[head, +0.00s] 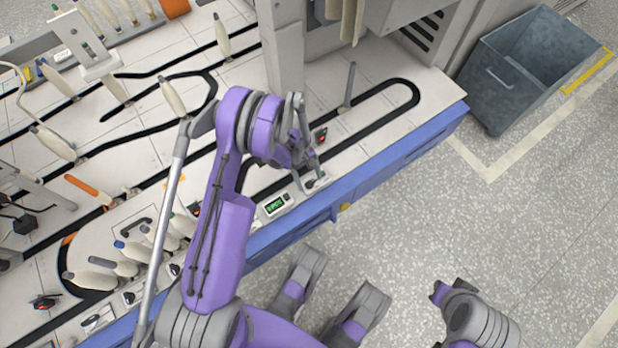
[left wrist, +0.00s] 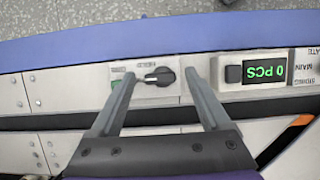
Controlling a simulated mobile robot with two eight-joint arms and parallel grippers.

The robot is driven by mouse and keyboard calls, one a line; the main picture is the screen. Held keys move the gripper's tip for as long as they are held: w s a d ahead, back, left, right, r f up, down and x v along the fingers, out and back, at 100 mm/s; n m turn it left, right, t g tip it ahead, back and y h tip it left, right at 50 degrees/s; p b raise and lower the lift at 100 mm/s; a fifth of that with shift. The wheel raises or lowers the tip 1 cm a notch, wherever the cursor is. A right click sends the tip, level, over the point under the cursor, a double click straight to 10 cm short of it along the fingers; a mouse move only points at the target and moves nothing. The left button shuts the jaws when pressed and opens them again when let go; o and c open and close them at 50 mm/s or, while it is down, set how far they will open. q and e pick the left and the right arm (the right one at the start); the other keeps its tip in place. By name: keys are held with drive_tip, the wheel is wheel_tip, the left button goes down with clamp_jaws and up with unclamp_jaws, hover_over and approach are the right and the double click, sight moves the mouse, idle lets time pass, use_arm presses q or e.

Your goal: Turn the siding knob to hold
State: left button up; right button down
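The siding knob (left wrist: 160,76) is a small black rotary knob on a pale panel along the machine's blue front edge. In the left wrist view its bar lies roughly left to right. My left gripper (left wrist: 158,68) is open, with one finger on each side of the knob. I see gaps between the fingers and the knob, and it is not gripped. In the head view my left gripper (head: 311,184) is over the front panel, and its fingers partly hide the knob.
A counter display (left wrist: 264,72) reading "0 PCS" sits right of the knob in the left wrist view; it also shows in the head view (head: 275,206). A grey bin (head: 520,60) stands on the floor at right.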

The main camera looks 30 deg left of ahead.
use_arm(q)
clamp_jaws()
drive_tip(key=shift+m, duration=0.4)
drive_tip(key=m, duration=0.2)
drive_tip(key=m+g+p, duration=0.1)
drive_tip(key=shift+w+d+m+g+y, duration=0.1)
drive_tip(key=shift+d+m+g+y, duration=0.05)
drive_tip(key=shift+m+g+y, duration=0.2)
drive_tip(key=m, duration=0.2)
drive_tip(key=m+g+y, duration=0.1)
drive_tip(key=m, duration=0.1)
drive_tip(key=shift+d+m+y, duration=0.1)
drive_tip(key=shift+m+y, duration=0.15)
drive_tip(key=shift+m, duration=0.1)
drive_tip(key=m+y, duration=0.1)
drive_tip(key=m, duration=0.3)
drive_tip(key=shift+d+y, duration=0.15)
drive_tip(key=shift+y, duration=0.25)
drive_tip(key=m, duration=0.2)
drive_tip(key=m+y, duration=0.1)
drive_tip(key=m, duration=0.1)
drive_tip(key=shift+m+y, duration=0.3)
drive_tip(key=shift+o, duration=0.2)
unclamp_jaws()
